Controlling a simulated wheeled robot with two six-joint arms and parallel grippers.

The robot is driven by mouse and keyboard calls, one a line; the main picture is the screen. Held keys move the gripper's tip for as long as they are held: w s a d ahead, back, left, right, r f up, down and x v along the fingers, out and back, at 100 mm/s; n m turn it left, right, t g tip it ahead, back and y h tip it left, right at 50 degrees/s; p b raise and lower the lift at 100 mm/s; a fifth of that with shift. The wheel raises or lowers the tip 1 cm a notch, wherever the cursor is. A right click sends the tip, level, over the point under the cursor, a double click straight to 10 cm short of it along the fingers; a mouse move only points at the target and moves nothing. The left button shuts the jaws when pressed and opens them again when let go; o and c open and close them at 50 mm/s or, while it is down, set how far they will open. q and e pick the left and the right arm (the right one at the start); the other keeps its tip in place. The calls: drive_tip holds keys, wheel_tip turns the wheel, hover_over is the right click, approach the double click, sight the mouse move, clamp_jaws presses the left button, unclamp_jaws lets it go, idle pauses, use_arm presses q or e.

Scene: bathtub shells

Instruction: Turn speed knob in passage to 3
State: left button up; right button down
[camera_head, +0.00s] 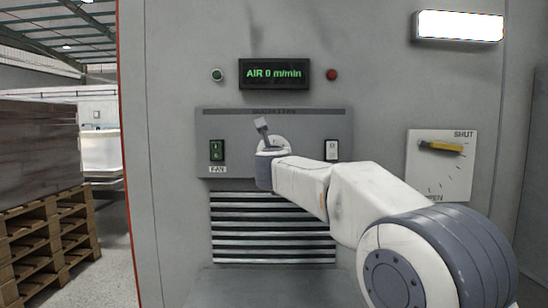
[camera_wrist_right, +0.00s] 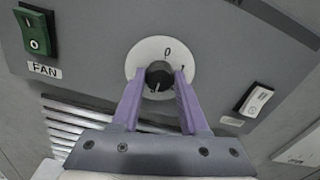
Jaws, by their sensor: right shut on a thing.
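The speed knob (camera_wrist_right: 159,73) is dark and round, on a white dial plate (camera_wrist_right: 138,62) in the grey control panel. A "0" shows near the top of the plate, with another mark to its right; the other markings are hidden. A short white line shows on the knob's lower part. My right gripper (camera_wrist_right: 158,84) has its two purple fingers shut on the knob's sides. In the head view, part of the dial plate (camera_head: 283,142) shows behind my right wrist, which hides the knob. The display (camera_head: 274,73) reads "AIR 0 m/min". My left gripper is not in view.
A green FAN switch (camera_head: 217,150) is left of the dial and a white switch (camera_head: 331,151) is right of it. Vent slats (camera_head: 272,240) lie below. A yellow lever (camera_head: 441,147) near "SHUT" is farther right. Pallets (camera_head: 45,235) stand at left.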

drive_tip(key=shift+f, duration=0.15)
idle(0.3)
drive_tip(key=shift+c, duration=2.1)
unclamp_jaws()
drive_tip(key=shift+s, duration=0.1)
drive_tip(key=s+b, duration=0.2)
drive_tip(key=s, duration=0.8)
drive_tip(key=shift+s, duration=0.15)
drive_tip(key=shift+d, duration=0.1)
